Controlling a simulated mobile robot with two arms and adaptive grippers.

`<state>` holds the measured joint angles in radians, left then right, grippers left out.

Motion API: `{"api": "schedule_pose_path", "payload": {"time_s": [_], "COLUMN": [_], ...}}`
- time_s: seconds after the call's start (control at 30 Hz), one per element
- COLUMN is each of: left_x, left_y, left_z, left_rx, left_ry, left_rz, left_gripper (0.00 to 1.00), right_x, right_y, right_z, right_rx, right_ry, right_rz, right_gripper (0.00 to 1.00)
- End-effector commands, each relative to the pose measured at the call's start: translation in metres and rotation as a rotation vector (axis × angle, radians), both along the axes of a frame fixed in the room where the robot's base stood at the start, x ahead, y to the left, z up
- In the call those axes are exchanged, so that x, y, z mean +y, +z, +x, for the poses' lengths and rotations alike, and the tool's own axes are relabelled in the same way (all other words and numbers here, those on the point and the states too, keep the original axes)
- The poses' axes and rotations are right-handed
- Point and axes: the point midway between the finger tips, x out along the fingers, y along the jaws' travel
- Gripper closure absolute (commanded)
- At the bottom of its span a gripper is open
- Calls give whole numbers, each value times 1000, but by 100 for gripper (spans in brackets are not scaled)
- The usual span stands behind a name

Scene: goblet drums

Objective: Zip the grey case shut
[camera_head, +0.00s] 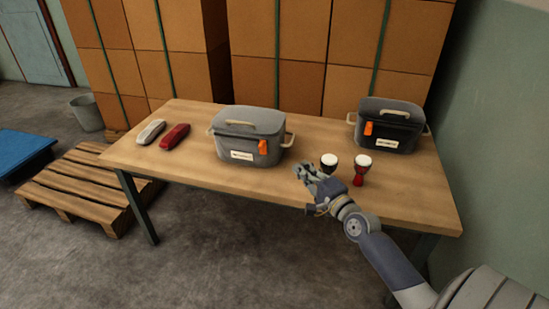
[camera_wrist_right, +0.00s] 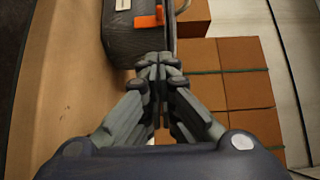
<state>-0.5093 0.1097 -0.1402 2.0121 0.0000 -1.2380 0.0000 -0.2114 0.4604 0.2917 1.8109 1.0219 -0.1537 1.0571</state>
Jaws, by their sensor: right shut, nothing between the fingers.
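The grey case (camera_head: 232,141) stands on the table, left of centre in the head view. Its lid lies over the top, and an orange zip pull (camera_head: 263,147) hangs at the right of its front. I cannot tell how far the zip is closed. My right gripper (camera_head: 302,170) is shut and empty, in front of the case's right side and apart from the zip pull in the head view. In the right wrist view the shut fingertips (camera_wrist_right: 157,62) point toward the grey case (camera_wrist_right: 122,35) and its orange pull (camera_wrist_right: 149,21). My left gripper is not in view.
A black case (camera_head: 388,137) with an orange pull stands at the table's right. Two small goblet drums, one dark (camera_head: 329,164) and one red (camera_head: 361,171), stand right of my gripper. Grey (camera_head: 150,131) and red (camera_head: 175,135) long objects lie left. The table (camera_head: 215,178) is clear in front.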

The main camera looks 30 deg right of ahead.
Motion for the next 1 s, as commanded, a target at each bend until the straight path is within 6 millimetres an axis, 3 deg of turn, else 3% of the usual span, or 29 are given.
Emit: {"api": "schedule_pose_path", "payload": {"time_s": [0.37, 0.7, 1.0], "left_x": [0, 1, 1], "left_y": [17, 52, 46], "left_z": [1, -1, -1], "left_rx": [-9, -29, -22], "left_ry": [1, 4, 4], "left_rz": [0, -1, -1], "left_gripper": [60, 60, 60], "right_x": [-4, -8, 16], "right_y": [1, 0, 0], "right_z": [47, 100, 126], "right_rx": [-4, -1, 1], "right_ry": [-2, -2, -2], "right_rz": [2, -1, 1], "right_gripper": [100, 100, 100]}}
